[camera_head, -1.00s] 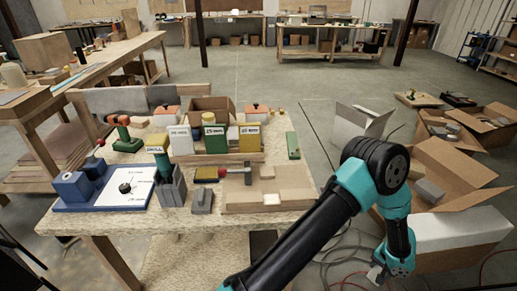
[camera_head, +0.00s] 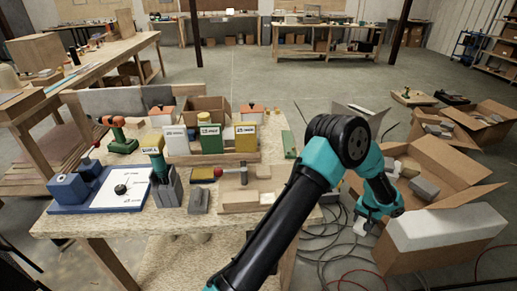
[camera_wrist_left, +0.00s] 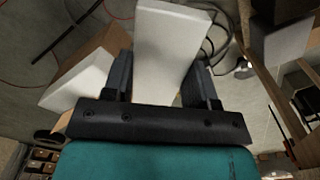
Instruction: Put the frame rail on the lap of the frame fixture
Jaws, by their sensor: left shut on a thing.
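My left gripper (camera_head: 364,222) hangs over the floor to the right of the workbench, pointing down. In the left wrist view the left gripper (camera_wrist_left: 163,88) is shut on a pale, flat-sided block, which I take for the frame rail (camera_wrist_left: 170,48). The block sticks out beyond the fingers. In the head view only a small pale bit shows below the gripper. The likely frame fixture (camera_head: 240,205) is a light wooden base at the bench's right front, with a red-handled clamp (camera_head: 219,171). Its lap is not clear to me. My right gripper is not in view.
Open cartons (camera_head: 440,165) stand on the floor to the right, near a white-topped box (camera_head: 445,228). Cables (camera_head: 325,240) lie below the arm. The bench also carries a drill (camera_head: 122,140), a blue fixture (camera_head: 70,187), a grey block (camera_head: 199,200) and labelled bins (camera_head: 210,138).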

